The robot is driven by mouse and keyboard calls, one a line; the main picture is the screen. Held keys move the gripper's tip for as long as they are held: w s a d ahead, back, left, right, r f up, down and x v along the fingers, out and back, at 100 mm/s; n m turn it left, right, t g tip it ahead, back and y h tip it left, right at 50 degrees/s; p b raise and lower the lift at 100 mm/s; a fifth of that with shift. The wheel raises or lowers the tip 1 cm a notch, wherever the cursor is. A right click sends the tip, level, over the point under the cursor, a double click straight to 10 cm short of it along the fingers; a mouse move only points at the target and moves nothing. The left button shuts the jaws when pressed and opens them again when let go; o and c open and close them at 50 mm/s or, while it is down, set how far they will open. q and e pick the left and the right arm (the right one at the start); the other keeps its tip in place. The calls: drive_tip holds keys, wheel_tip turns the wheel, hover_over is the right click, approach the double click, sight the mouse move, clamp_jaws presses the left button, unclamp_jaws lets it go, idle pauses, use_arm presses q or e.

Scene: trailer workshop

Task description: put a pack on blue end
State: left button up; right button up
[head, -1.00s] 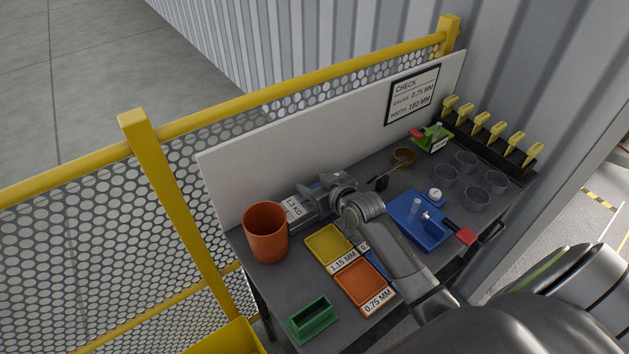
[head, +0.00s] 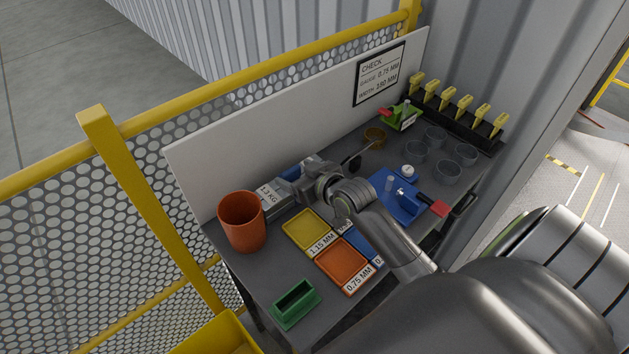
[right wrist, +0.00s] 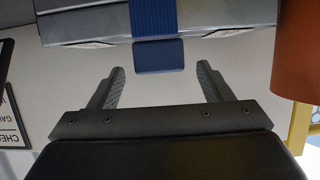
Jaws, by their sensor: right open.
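A grey pack with a blue band (right wrist: 153,17) lies in front of my right gripper in the right wrist view, with a small blue tab (right wrist: 158,56) on the near side. In the head view, a grey block labelled 1.3 KG (head: 271,197) lies along the white back board beside the orange cup, and a blue part (head: 291,173) shows at its right. My right gripper (head: 312,172) is just right of it, partly hidden by its own wrist. Its fingers (right wrist: 160,82) are open, apart and empty, short of the pack. My left gripper is out of view.
An orange cup (head: 242,222) stands left of the block. Yellow (head: 306,231), orange (head: 342,260) and blue (head: 361,243) trays and a green holder (head: 296,303) lie in front. A blue fixture (head: 399,205) and several clear cups (head: 448,171) are right.

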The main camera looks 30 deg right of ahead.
drive_tip(key=shift+o, duration=0.5)
drive_tip(key=a+v, duration=0.1)
drive_tip(key=v, duration=0.6)
drive_tip(key=shift+d+b, duration=0.35)
drive_tip(key=shift+d, duration=0.15)
drive_tip(key=f+p+v, duration=0.1)
drive_tip(key=p+v, duration=0.2)
drive_tip(key=v, duration=0.2)
drive_tip(key=shift+t, duration=0.3)
drive_tip(key=p+x, duration=0.2)
drive_tip(key=x, duration=0.9)
drive_tip(key=shift+w+f, duration=0.15)
drive_tip(key=shift+w, duration=0.1)
drive_tip(key=shift+w+a+f+p, duration=0.1)
drive_tip(key=shift+w+f+p, duration=0.1)
drive_tip(key=shift+w+p, duration=0.45)
drive_tip(key=shift+f+p+x, duration=0.2)
drive_tip(key=shift+p+x, duration=0.15)
drive_tip(key=shift+x, duration=1.6)
drive_tip(key=shift+s, duration=0.1)
clamp_jaws()
drive_tip(key=shift+r, duration=0.2)
